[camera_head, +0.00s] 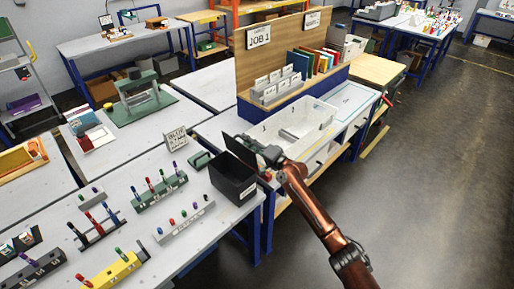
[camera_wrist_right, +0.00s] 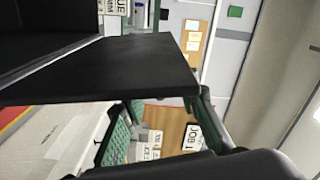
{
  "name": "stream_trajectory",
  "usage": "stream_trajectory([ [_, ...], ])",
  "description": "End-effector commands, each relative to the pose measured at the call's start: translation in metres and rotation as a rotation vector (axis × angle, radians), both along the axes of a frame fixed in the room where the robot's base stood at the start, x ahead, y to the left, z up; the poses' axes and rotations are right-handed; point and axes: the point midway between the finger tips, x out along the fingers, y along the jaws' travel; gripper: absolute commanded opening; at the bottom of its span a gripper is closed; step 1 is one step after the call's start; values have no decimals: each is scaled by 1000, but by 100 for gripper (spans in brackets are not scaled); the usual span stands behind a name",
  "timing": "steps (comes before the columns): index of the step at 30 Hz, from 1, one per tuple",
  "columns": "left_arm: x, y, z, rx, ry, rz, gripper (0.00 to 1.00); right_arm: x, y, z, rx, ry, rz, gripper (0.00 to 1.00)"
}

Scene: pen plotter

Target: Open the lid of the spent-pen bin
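The spent-pen bin (camera_head: 232,181) is a black box with a white label, standing at the right edge of the near table. Its dark lid (camera_head: 240,150) is raised and tilted up at the bin's far side. My right gripper (camera_head: 262,152) is at the lid's right side, close to it or touching it. In the right wrist view the lid (camera_wrist_right: 110,68) is a broad black panel crossing the picture. The gripper's fingers (camera_wrist_right: 162,115) show apart below it, with background visible between them. Contact with the lid is unclear. My left gripper is not in view.
A white tray (camera_head: 318,117) sits on the table behind the bin. A small green block (camera_head: 199,160) and a sign (camera_head: 175,138) stand left of the bin. Several pen racks fill the near table. The floor at right is clear.

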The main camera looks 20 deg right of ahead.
Motion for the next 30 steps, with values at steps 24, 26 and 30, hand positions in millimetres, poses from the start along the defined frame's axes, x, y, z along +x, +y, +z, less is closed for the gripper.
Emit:
stream_trajectory([
  [24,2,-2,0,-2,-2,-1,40,-98,-46,-1,-2,1,-2,27],
  [26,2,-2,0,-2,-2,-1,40,-98,-46,-1,-2,1,-2,27],
  [30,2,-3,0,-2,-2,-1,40,-98,-45,-1,-2,1,-2,27],
])
